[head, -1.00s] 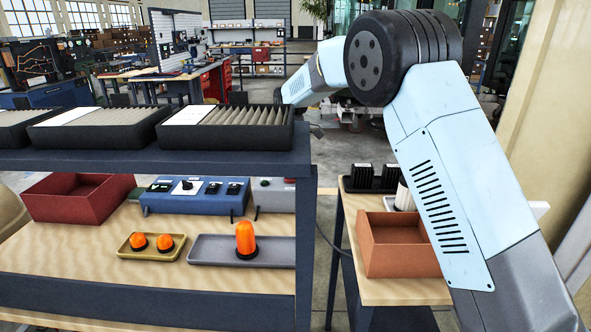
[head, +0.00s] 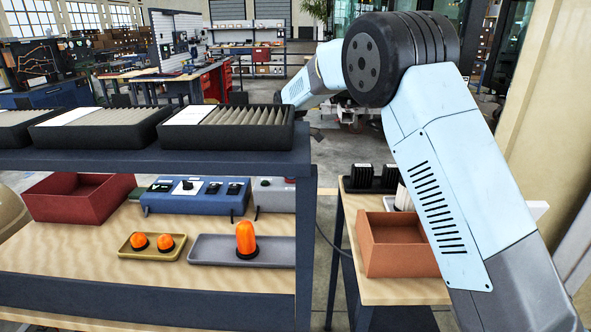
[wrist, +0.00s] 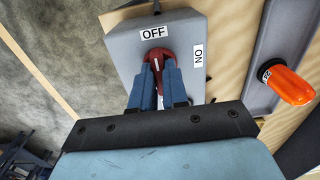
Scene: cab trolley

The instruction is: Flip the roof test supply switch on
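The roof test supply switch is a red rotary handle (wrist: 157,60) on a grey box (wrist: 122,48) in the wrist view. The OFF label (wrist: 153,33) is above the handle and the ON label (wrist: 198,54) is to its right. The handle points roughly toward OFF. My gripper (wrist: 158,82) has its two blue fingers on either side of the handle, seemingly closed on it; they hide its lower part. In the head view a grey box (head: 272,196), likely the same one, sits on the lower shelf, partly behind the trolley post. My gripper is hidden there.
A blue control box (head: 190,204) stands beside the grey box. The trolley post (head: 306,250) and upper shelf (head: 200,162) flank my arm.

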